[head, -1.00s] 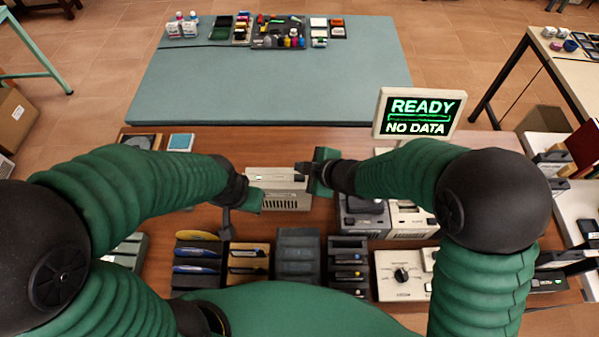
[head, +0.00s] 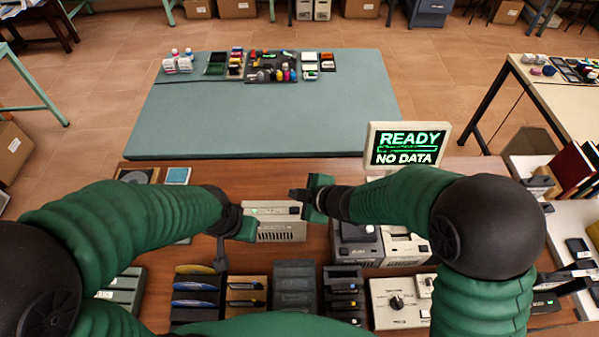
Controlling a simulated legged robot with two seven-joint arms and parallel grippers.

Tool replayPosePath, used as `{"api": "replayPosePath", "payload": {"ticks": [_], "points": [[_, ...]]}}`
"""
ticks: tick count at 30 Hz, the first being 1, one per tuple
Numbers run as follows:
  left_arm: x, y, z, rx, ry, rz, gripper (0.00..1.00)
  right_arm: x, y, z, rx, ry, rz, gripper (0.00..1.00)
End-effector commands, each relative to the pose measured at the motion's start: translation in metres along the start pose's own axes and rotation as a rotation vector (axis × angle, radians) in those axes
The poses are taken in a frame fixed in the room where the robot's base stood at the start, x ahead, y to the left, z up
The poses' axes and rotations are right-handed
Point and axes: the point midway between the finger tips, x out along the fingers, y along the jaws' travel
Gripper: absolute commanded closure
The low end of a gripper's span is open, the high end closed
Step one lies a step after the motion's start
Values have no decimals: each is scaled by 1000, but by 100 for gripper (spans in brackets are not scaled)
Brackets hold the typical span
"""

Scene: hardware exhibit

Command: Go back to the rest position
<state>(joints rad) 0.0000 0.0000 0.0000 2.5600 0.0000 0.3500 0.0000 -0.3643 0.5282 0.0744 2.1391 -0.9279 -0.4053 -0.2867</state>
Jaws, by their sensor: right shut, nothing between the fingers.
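My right gripper (head: 300,197) is shut and empty, at the right end of a light grey box-shaped device (head: 281,232) with a small green light. My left gripper (head: 236,230) is at the left end of the same device. Its fingers are partly hidden by its own wrist and seen too edge-on to tell how far apart they are. Both arms are bent inward over the brown wooden table (head: 335,172).
A monitor (head: 407,146) reading "READY NO DATA" stands behind my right arm. Racks of tools (head: 246,292) and a dial box (head: 397,304) line the near edge. A teal table (head: 255,125) stands beyond. A side shelf with books (head: 571,168) is at right.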

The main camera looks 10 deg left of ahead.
Motion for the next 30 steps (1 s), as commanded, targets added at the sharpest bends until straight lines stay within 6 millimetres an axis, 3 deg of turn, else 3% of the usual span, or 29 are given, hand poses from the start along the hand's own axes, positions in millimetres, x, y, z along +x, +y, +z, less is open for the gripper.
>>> {"api": "replayPosePath", "payload": {"ticks": [5, 8, 11, 13, 16, 18, 21, 30], "points": [[1, 0, 0, 0, 0, 0, 64, -6, 4, 11, 39, -31, 15, 100], [4, 0, 1, 0, 0, 0, 64, -32, 15, 52, 203, -149, 67, 100], [8, 0, 2, 0, 0, 0, 64, -84, 13, 116, 506, -336, 146, 100], [11, 0, 2, 0, 0, 0, 64, -126, -6, 158, 762, -465, 194, 100], [14, 0, 3, 0, 0, 0, 64, -178, -50, 193, 1120, -605, 238, 100], [16, 0, 4, 0, 0, 0, 64, -203, -80, 202, 1329, -667, 250, 100], [17, 0, 4, 0, 0, 0, 64, -221, -108, 202, 1516, -709, 249, 100], [16, 0, 4, 0, 0, 0, 64, -224, -116, 200, 1570, -722, 244, 100]]}}
